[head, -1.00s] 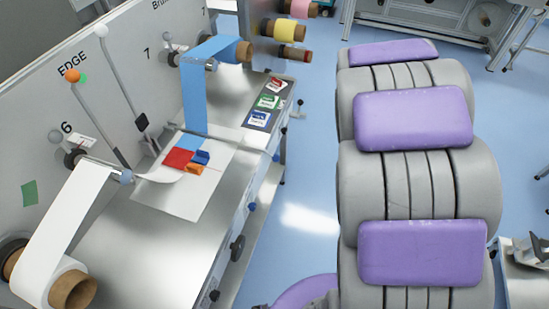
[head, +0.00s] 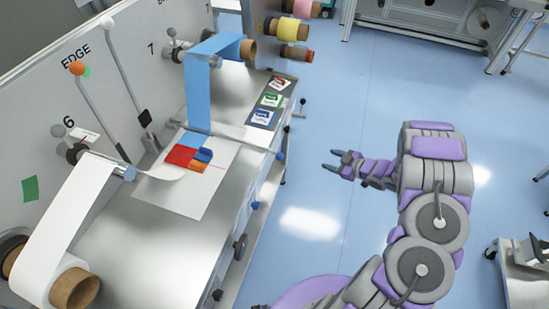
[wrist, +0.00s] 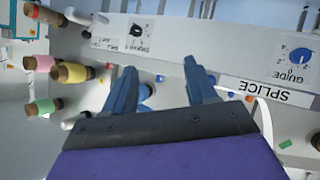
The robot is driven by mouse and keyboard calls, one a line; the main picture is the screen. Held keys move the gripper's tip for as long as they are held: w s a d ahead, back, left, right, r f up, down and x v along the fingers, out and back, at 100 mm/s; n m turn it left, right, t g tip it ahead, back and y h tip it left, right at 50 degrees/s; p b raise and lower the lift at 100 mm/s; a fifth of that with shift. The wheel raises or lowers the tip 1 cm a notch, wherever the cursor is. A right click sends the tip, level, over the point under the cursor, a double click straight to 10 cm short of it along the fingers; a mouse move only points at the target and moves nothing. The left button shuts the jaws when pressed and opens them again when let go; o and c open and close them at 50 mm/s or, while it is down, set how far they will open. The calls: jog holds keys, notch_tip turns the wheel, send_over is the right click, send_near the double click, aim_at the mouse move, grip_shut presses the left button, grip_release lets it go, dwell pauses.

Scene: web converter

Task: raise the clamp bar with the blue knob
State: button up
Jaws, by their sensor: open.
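In the head view a thin silver bar (head: 232,134) lies across the steel table behind the white sheet. A blue knob (head: 280,155) is at its front end, at the table edge. A second blue knob (head: 255,205) sits lower on the front side. My gripper (head: 328,160) is open and empty over the floor, right of the upper blue knob and clear of it, pointing left. In the wrist view the two fingers (wrist: 160,68) are apart, and a blue round part (wrist: 146,91) shows beyond them, partly hidden by one finger.
Red, blue and orange pieces (head: 183,156) lie on the white sheet (head: 205,195). A blue web (head: 197,95) hangs behind them. Black knobs (head: 240,245) stick out of the front side. The floor beside the machine is clear.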

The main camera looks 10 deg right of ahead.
jog(key=s+a+f+t+y, duration=0.1)
jog(key=s+a+y, duration=0.2)
jog(key=s+y, duration=0.25)
jog(key=n+y, duration=0.1)
send_near(279, 157)
jog(key=s+d+f, duration=0.2)
jog(key=x, duration=0.8)
jog(key=b+x, duration=0.1)
jog(key=x, duration=0.3)
jog(key=shift+w+a+r, duration=0.1)
jog(key=shift+w+r, duration=0.25)
jog(key=shift+w, duration=0.15)
jog(key=shift+w+a, duration=0.15)
jog(key=shift+w, duration=0.25)
jog(key=shift+d, duration=0.7)
jog(key=shift+a, duration=0.7)
jog(key=c, duration=0.3)
jog(key=shift+a, duration=0.15)
jog(key=shift+c, duration=0.9)
jog(key=shift+d+f, duration=0.1)
jog(key=shift+d, duration=0.2)
grip_shut()
